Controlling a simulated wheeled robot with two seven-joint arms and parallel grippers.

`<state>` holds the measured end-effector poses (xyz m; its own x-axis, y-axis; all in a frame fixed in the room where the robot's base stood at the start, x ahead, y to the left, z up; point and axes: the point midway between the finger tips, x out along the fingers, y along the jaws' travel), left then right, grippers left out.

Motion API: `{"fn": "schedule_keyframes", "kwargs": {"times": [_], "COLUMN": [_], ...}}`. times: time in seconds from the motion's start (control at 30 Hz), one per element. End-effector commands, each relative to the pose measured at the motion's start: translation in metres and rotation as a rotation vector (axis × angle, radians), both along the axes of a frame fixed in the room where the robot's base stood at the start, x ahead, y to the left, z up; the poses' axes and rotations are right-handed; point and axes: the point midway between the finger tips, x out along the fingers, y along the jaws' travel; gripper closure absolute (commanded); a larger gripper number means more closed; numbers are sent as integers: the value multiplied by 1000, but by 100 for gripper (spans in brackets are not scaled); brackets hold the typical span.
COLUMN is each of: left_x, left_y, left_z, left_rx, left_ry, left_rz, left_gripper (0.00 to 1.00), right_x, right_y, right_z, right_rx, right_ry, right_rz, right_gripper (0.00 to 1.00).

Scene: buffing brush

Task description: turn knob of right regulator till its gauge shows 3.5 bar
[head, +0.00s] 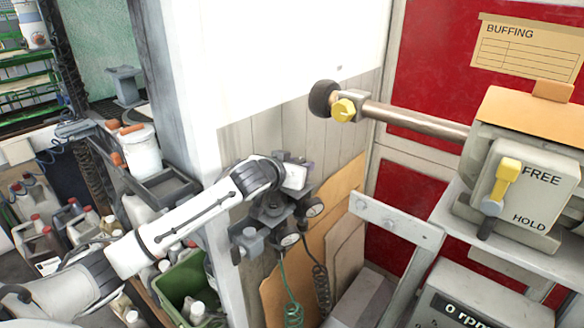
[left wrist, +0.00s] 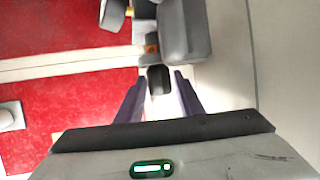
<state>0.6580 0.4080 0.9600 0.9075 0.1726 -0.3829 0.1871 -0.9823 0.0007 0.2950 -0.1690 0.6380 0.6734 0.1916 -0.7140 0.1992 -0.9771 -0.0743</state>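Two regulators hang by the wooden panel in the head view. The right regulator (head: 272,207) has a round gauge (head: 314,207) on its right side. The left regulator (head: 249,242) sits lower, with its own gauge (head: 290,240). Both needles are too small to read. My left gripper (head: 284,189) is just above the right regulator and hides its top. In the left wrist view my left gripper (left wrist: 159,88) has its two dark fingers apart. A dark rounded knob-like part (left wrist: 159,78) shows between the fingertips; I cannot tell whether they touch it. My right gripper is not in view.
A grey bracket (head: 395,218) and the buffing machine (head: 525,185) stand to the right. A green crate (head: 182,280) stands at the lower left.

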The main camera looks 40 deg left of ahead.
Motion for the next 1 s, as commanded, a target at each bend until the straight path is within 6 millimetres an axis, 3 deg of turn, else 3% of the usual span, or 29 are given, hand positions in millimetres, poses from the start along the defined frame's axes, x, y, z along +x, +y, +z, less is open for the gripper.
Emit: {"fn": "schedule_keyframes", "kwargs": {"times": [0.5,1.0], "left_x": [-78,-87], "left_y": [-15,-16], "left_z": [31,36], "left_rx": [2,2], "left_ry": [3,2], "left_rz": [-2,0], "left_gripper": [66,66], "right_x": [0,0], "right_y": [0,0], "right_z": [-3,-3], "right_rx": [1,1], "right_ry": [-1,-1], "right_rz": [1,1], "right_gripper": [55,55]}}
